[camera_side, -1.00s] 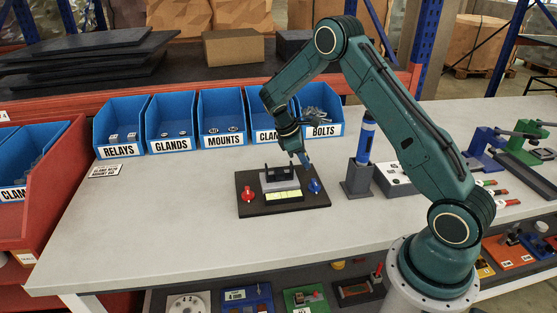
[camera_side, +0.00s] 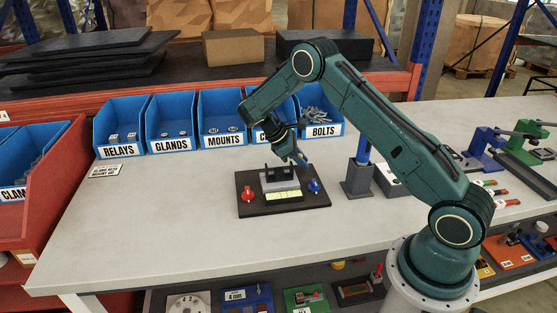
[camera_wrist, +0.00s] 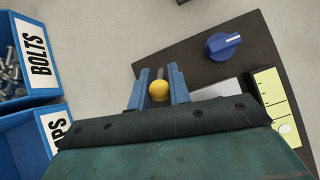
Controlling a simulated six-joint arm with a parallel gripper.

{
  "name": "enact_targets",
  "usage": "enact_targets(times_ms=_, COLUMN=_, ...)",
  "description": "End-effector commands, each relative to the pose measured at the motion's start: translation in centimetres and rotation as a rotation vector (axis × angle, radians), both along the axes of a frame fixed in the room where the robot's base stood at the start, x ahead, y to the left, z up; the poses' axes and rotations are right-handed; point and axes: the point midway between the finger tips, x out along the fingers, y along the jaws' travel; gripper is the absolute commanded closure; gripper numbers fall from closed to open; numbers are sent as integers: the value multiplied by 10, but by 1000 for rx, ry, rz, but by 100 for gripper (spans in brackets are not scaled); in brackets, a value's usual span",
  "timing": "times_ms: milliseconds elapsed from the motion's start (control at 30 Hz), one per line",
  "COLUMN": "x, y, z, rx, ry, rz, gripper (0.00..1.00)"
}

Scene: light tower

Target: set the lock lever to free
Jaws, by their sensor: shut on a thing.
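The lock lever (camera_wrist: 159,90) shows in the wrist view as a yellow ball knob on a short grey stem, at the back edge of a dark base plate. My gripper (camera_wrist: 158,76) has its blue fingers on either side of it and is shut on it. In the side view my gripper (camera_side: 302,163) is low over the back right of the base plate (camera_side: 247,209). The lever is too small to make out there. The marks for the lever's settings cannot be read.
A blue knob (camera_side: 315,185) is at the plate's right and a red knob (camera_side: 248,193) at its left. A grey block with dark uprights (camera_side: 281,180) stands between them. A post (camera_side: 358,179) stands to the right.

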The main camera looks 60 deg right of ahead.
Motion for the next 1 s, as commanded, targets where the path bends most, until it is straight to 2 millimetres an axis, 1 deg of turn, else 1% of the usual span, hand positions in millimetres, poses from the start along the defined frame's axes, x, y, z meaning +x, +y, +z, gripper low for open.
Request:
enact_targets(times_ms=67, x=-1, y=1, z=-1, rx=4, ry=4, rz=0, gripper=100)
enact_targets(times_ms=100, x=-1, y=1, z=-1, rx=4, ry=4, rz=0, gripper=75)
enact_targets(times_ms=167, x=-1, y=1, z=-1, rx=3, ry=3, rz=0, gripper=63)
enact_targets(times_ms=200, x=-1, y=1, z=-1, rx=2, ry=3, rz=0, gripper=61)
enact_targets(times_ms=567, x=2, y=1, z=2, rx=0, ry=0, rz=0, gripper=61)
enact_targets(times_ms=767, x=9, y=8, z=14, rx=-1, ry=-2, rz=1, gripper=61)
enact_targets(times_ms=1000, x=21, y=19, z=35, rx=0, ry=-1, rz=1, gripper=61)
